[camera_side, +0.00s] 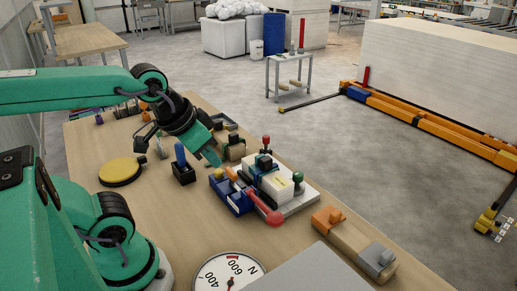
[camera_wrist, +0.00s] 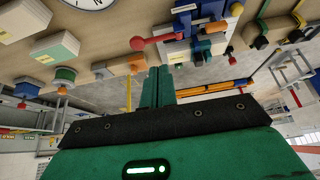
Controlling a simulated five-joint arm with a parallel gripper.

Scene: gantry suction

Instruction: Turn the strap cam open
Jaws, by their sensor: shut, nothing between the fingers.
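A white-based fixture (camera_side: 300,200) with blue, yellow and black parts stands on the bench. A red lever with a round red knob (camera_side: 274,217) points toward the front of it; the knob also shows in the wrist view (camera_wrist: 137,43). In front of the fixture is a wooden block with an orange piece (camera_side: 328,217) and a grey end piece (camera_side: 376,258). I cannot tell for sure which part is the strap cam. My gripper (camera_side: 214,157) is shut and empty, above the bench behind the fixture's left side. Its fingers show side by side in the wrist view (camera_wrist: 158,78).
A blue bin (camera_side: 230,198) adjoins the fixture. A black holder with a blue handle (camera_side: 181,160) and a yellow disc (camera_side: 120,171) stand to the left. A round dial (camera_side: 228,274) lies at the front. Bare wood lies between disc and dial.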

